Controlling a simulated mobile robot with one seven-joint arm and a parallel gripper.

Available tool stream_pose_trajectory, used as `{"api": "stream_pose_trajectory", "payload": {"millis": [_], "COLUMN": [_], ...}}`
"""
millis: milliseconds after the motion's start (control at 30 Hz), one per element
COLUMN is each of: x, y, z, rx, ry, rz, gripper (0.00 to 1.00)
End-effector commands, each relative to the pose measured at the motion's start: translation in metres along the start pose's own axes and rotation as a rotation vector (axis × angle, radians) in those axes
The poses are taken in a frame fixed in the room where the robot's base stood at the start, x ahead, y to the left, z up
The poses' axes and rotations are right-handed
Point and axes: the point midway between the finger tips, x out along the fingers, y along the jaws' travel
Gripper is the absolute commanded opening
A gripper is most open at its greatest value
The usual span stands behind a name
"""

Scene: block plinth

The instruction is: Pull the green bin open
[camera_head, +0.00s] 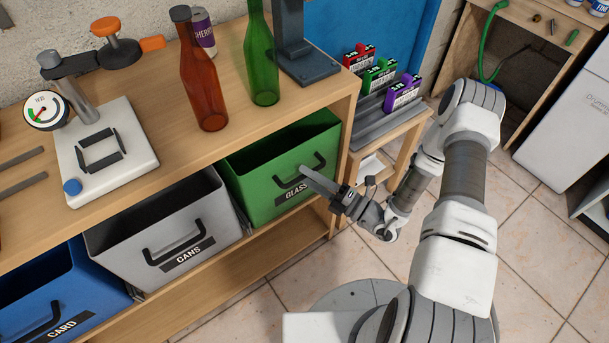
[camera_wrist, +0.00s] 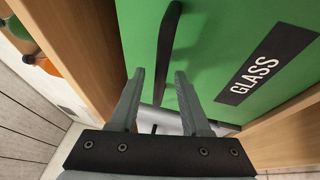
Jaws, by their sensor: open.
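The green bin (camera_head: 262,204) sits under the bench top at the right end of the shelf, its dark inside showing from above. Its front has a dark bar handle (camera_head: 290,179) and a "GLASS" label. My gripper (camera_head: 309,176) is at the right part of this front, near the handle. In the wrist view the green front (camera_wrist: 220,40) fills the upper right. The open fingers (camera_wrist: 159,76) point at it, with the lower end of the handle (camera_wrist: 168,50) showing between them. I cannot tell whether the fingers touch the handle or how deep they reach.
A grey "CANS" bin (camera_head: 160,235) and a blue "CARD" bin (camera_head: 60,300) stand to the left. A brown bottle (camera_head: 203,80) and a green bottle (camera_head: 262,60) stand on the bench top (camera_head: 150,70). A small rack (camera_head: 385,125) is to the right. Tiled floor lies clear in front.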

Motion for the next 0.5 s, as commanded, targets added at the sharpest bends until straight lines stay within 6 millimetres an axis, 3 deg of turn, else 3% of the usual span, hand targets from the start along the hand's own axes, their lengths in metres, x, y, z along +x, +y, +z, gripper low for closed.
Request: {"api": "stream_pose_trajectory", "payload": {"millis": [133,433,500], "x": [0.0108,0.0133,0.0132], "y": [-0.0005,-0.0001,-0.0001], "z": [-0.0004,-0.0002,-0.0002], "rx": [0.0,0.0,0.0], "ry": [0.001,0.0,0.0], "rz": [-0.001,-0.001,-0.001], "gripper": [0.47,0.47,0.36]}}
